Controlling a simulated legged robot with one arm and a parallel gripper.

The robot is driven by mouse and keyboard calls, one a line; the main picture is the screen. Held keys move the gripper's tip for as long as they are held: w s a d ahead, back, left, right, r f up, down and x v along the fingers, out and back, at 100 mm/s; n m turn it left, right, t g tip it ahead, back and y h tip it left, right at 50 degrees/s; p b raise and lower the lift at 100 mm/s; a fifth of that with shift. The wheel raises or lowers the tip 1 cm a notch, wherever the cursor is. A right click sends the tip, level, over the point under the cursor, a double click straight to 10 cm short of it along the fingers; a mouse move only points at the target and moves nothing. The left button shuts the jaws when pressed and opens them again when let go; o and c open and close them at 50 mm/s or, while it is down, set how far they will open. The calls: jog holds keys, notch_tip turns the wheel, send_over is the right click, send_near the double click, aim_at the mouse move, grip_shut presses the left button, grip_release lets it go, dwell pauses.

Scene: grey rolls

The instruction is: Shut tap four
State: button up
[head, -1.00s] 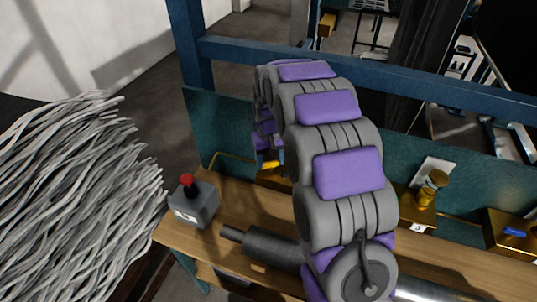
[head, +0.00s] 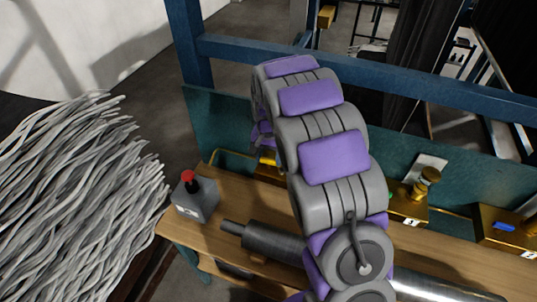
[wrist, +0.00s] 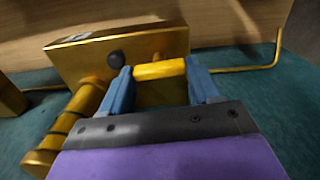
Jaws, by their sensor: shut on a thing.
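In the wrist view, my gripper (wrist: 160,82) has its two blue fingers on either side of a yellow tap handle (wrist: 160,70), shut on it. The handle sits against a brass box (wrist: 70,58) with a black round knob. A ribbed brass cylinder (wrist: 65,130) stands beside it at the left. In the head view, my arm hides most of the gripper and this tap; only a little yellow (head: 268,156) shows. I cannot read a number on this box.
Right of my arm are another brass box (head: 408,212) and one with a blue handle (head: 503,226). A teal panel (head: 215,120) backs the wooden bench. Grey strands (head: 75,190) fill the left.

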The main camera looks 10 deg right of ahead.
jog(key=shift+s+f, duration=0.1)
jog(key=shift+s, duration=0.05)
jog(key=o, duration=0.7)
jog(key=shift+a, duration=0.1)
jog(key=o, duration=0.4)
jog(key=shift+a, duration=0.25)
jog(key=shift+c, duration=0.2)
jog(key=shift+d, duration=0.2)
